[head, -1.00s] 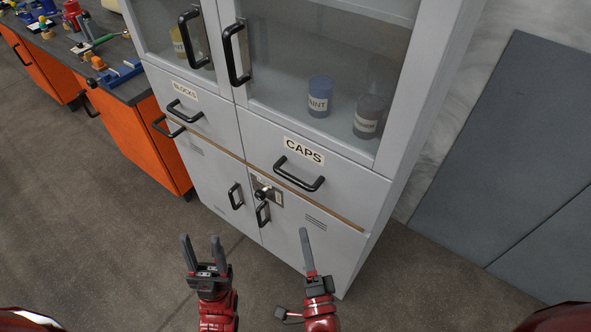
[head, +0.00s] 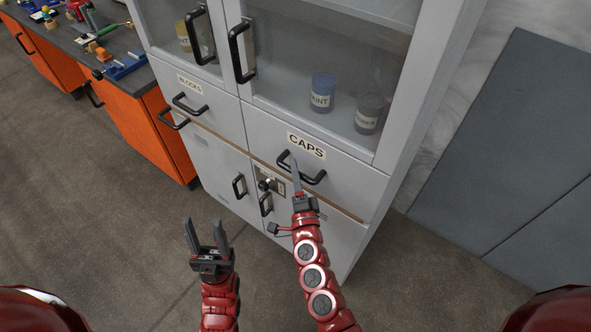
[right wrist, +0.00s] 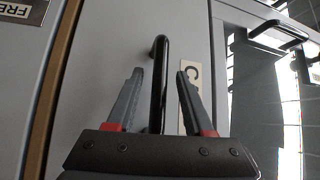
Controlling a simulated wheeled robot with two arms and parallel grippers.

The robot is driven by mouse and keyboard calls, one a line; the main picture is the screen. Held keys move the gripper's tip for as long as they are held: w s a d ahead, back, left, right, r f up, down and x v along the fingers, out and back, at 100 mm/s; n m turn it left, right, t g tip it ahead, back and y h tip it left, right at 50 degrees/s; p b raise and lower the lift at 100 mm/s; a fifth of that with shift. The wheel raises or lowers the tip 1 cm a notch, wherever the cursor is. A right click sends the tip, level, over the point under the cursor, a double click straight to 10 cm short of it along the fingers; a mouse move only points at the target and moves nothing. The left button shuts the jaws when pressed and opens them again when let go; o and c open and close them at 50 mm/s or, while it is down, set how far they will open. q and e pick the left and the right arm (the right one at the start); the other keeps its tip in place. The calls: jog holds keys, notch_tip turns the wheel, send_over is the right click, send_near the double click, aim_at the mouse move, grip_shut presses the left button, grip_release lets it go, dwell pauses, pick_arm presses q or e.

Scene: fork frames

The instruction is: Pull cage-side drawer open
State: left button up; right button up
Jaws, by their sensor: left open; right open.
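The drawer labelled CAPS (head: 343,173) is shut, flush with the grey cabinet's front. Its black bar handle (head: 318,181) also shows in the right wrist view (right wrist: 162,60). My right gripper (head: 296,166) is at this handle, its fingers over the handle's left part in the head view. In the right wrist view the gripper (right wrist: 160,75) is open, with the bar between its two fingers; contact cannot be told. The drawer labelled BLOCKS (head: 216,116), to the left, is also shut. My left gripper (head: 205,224) is open and empty, low in front of the cabinet.
Glass doors (head: 300,45) with black handles are above the drawers, with paint jars (head: 322,93) behind the glass. A lock (head: 266,184) and lower doors are below. An orange workbench (head: 150,130) stands at the left. The floor (head: 90,220) in front is clear.

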jog(key=shift+w, duration=0.15)
jog(key=shift+c, duration=0.3)
grip_shut()
dwell(1.1)
